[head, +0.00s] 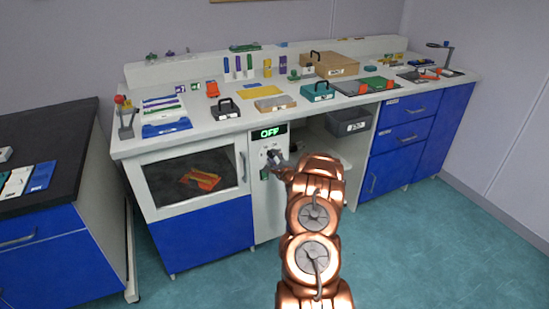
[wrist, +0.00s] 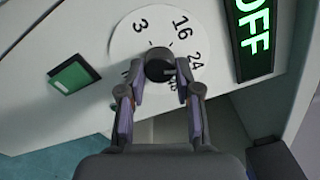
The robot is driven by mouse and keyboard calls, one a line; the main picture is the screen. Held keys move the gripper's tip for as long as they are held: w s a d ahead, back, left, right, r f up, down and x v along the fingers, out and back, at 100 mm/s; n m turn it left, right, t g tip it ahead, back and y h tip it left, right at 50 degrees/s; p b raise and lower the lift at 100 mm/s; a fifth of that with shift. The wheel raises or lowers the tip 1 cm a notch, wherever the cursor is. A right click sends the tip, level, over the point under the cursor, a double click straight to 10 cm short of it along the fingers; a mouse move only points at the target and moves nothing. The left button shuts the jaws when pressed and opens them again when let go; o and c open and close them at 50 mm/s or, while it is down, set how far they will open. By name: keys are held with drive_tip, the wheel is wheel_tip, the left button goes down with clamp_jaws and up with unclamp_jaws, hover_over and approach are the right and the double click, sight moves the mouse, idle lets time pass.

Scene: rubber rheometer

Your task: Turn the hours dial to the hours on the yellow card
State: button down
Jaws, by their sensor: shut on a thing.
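The hours dial is a white disc (wrist: 125,42) with black numbers; 3, 16 and 24 are readable in the wrist view, and others are partly hidden by my fingers. Its dark round knob (wrist: 158,64) sits at the disc's centre. My gripper (wrist: 160,75) has a finger on each side of the knob and is shut on it. In the head view my gripper (head: 278,164) reaches the white panel below the counter and covers part of the dial. A yellow card (head: 253,94) lies flat on the counter; its writing is too small to read.
A display (head: 269,132) above the dial reads OFF in green. A green square button (wrist: 73,76) sits on the same panel. A windowed oven door (head: 192,178) is to the left, and an open bay with a dark bin (head: 348,122) is to the right.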

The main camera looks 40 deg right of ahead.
drive_tip(key=shift+d+m, duration=0.1)
drive_tip(key=shift+m, duration=0.5)
drive_tip(key=c, duration=0.8)
unclamp_jaws()
drive_tip(key=shift+v, duration=6.05)
drive_tip(key=shift+w, duration=0.1)
